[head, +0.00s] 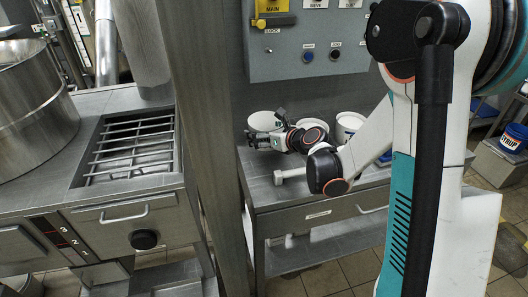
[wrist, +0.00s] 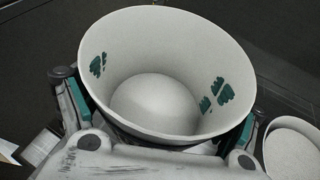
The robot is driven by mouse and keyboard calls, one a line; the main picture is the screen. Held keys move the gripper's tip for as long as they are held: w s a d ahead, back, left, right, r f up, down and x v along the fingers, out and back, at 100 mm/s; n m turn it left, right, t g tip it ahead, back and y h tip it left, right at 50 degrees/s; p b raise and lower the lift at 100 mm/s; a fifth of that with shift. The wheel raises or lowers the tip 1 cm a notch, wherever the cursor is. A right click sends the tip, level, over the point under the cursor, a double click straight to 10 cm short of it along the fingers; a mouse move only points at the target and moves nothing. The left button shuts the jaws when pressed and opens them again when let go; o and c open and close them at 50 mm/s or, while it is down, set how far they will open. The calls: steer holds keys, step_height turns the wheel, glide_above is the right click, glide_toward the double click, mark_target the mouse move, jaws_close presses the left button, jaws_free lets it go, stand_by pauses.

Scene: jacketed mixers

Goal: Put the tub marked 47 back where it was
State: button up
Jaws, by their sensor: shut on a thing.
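A white, round, open tub (wrist: 163,128) fills the middle of the wrist view, between the teal-padded fingers of my gripper (wrist: 158,118). My gripper is shut on it. The tub looks empty, with teal patches on its inner wall; no number can be read. In the head view this tub (head: 265,120) is at the left end of the bench, behind my gripper (head: 264,139). I cannot tell whether it touches the bench top. Two more white tubs, one in the middle (head: 313,124) and one at the right (head: 350,121), stand in a row beside it.
A grey control panel (head: 307,45) hangs above the bench (head: 263,190). A metal post (head: 205,130) rises just left of the bench. A small grey T-shaped piece (head: 288,176) shows near the bench front. A blue bucket (head: 514,137) stands far right.

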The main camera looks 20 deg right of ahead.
mark_target(264, 154)
steer(key=shift+f+b, duration=1)
steer(key=shift+f, duration=1.7)
steer(key=shift+f, duration=0.2)
steer(key=o, duration=1.4)
steer(key=shift+c, duration=0.2)
steer(key=shift+r, duration=0.1)
steer(key=shift+r, duration=0.15)
steer(key=p+v, duration=0.3)
steer(key=v, duration=0.9)
